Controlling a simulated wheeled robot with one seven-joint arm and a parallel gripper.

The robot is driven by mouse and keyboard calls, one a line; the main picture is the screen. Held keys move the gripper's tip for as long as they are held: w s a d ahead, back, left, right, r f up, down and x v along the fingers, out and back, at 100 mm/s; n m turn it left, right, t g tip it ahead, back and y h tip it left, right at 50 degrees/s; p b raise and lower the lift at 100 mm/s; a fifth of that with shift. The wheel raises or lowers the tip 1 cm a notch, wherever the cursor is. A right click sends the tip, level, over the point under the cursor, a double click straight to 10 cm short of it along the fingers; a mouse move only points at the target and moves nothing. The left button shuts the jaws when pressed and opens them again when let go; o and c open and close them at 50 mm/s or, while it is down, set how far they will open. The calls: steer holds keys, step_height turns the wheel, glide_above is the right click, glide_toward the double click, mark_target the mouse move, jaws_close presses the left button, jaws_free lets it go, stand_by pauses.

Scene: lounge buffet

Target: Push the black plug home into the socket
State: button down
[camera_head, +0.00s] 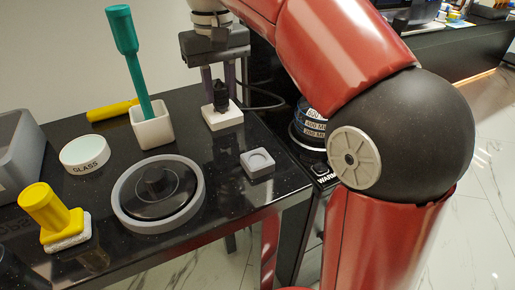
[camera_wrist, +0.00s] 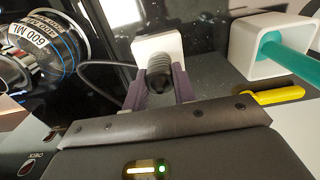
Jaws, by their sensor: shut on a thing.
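The black plug (camera_head: 221,101) stands upright over the white socket block (camera_head: 224,119) near the back edge of the dark counter. My gripper (camera_head: 220,92) comes down from above with one finger on each side of the plug and is shut on it. In the wrist view the ribbed plug (camera_wrist: 159,72) sits between the purple-grey fingers (camera_wrist: 158,88), with the white socket block (camera_wrist: 158,44) just beyond it. The plug's lower end meets the block's top. The socket opening is hidden, so I cannot tell how deep the plug sits.
A white holder (camera_head: 153,128) with a teal-handled brush stands left of the socket. A small grey-white square block (camera_head: 257,163) lies in front. A round grey-rimmed dish (camera_head: 120,205), a yellow-handled brush (camera_head: 45,207) and a GLASS lid (camera_head: 84,153) are further left. A glass jug (camera_head: 310,125) stands right.

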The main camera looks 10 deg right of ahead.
mark_target(219, 86)
steer(key=shift+f, duration=0.45)
steer(key=c, duration=1.1)
jaws_free()
steer(key=shift+c, duration=1.2)
step_height(219, 86, up, 3)
steer(key=shift+f+p, duration=0.1)
steer(key=shift+p, duration=0.9)
steer(key=shift+r, duration=2.15)
